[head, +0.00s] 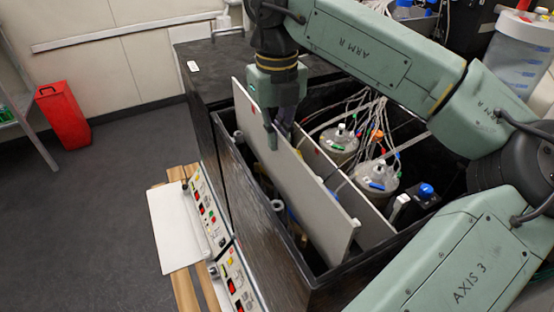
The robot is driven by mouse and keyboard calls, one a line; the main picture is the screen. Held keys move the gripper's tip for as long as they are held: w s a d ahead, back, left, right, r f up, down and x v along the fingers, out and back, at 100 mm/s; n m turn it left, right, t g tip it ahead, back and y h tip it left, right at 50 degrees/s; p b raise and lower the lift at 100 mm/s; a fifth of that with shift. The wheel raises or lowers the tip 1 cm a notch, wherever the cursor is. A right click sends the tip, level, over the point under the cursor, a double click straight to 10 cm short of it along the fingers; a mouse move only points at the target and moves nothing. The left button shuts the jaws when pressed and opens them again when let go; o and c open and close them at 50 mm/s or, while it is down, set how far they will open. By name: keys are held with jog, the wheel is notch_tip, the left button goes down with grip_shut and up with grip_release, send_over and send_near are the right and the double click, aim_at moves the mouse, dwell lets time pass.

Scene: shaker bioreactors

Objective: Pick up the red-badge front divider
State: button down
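The front divider (300,195) is a large pale grey panel standing on edge in a black open-topped box (262,222), with its upper part above the near rim. A small red mark shows near its upper left corner. My gripper (277,128) points down at the panel's top edge, left of its middle. One grey-green finger lies in front of the near face; a darker finger shows behind the edge. I cannot tell whether the fingers press on the panel. A second pale divider (372,222) with a red mark stands behind it. The panels' lower edges are hidden.
Two bioreactor vessels (340,145) (377,178) with tubes and cables stand behind the dividers. Control panels (206,212) line the box's near side above a wooden pallet (184,290). A red bin (63,115) stands on open floor at left. My arm covers the right side.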

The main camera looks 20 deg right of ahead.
notch_tip(320, 180, up, 9)
jog(key=shift+f, duration=0.2)
jog(key=shift+r+p, duration=0.55)
jog(key=shift+r, duration=0.4)
jog(key=shift+f, duration=0.1)
